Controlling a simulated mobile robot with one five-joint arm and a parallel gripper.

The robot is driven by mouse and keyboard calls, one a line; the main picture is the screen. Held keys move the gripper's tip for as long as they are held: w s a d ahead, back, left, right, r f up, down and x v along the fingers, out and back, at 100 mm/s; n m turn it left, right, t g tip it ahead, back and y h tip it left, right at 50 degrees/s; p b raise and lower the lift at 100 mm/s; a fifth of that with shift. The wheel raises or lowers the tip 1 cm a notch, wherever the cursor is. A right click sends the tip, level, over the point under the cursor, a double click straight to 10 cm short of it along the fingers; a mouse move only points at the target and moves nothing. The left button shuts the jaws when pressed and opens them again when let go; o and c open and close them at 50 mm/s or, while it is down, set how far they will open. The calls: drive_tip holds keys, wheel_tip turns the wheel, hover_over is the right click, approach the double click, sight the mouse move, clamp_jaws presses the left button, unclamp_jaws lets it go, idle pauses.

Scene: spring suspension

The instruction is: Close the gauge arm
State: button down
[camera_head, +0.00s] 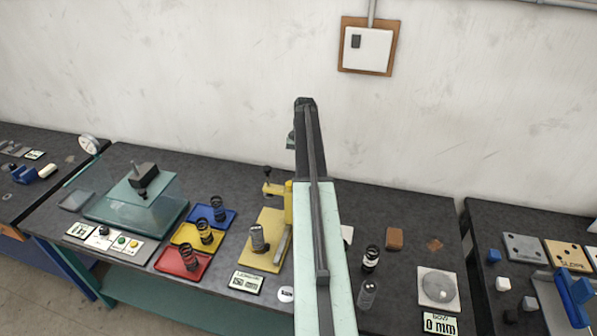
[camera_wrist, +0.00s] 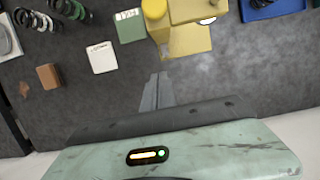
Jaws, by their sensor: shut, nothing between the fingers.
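The yellow gauge (camera_head: 268,242) stands in the middle of the bench, left of my arm. It has a yellow base plate, an upright yellow post and a short yellow arm with a dark knob (camera_head: 267,170) on top. A dark coil spring (camera_head: 258,238) stands on its plate. My arm hides its right side. In the wrist view, yellow parts of the gauge (camera_wrist: 187,40) show at the top edge, cut off. My gripper (camera_wrist: 156,78) is shut and empty over the dark bench top, with its fingertips just short of the yellow parts in that picture. The head view does not show the fingers clearly.
Red (camera_head: 183,264), yellow (camera_head: 197,237) and blue (camera_head: 212,217) trays with springs lie left of the gauge. The wall is close behind the bench.

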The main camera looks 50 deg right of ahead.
drive_tip(key=s+a+f+b, duration=0.2)
drive_tip(key=a+f+b, duration=0.2)
drive_tip(key=a+f, duration=0.1)
drive_tip(key=shift+s+f, duration=0.35)
drive_tip(key=shift+f, duration=0.15)
drive_tip(key=s+a, duration=0.7)
drive_tip(key=a, duration=0.6)
drive_tip(key=shift+a, duration=0.15)
drive_tip(key=shift+f+b, duration=0.1)
drive_tip(key=shift+b, duration=0.2)
drive_tip(key=shift+w, duration=0.1)
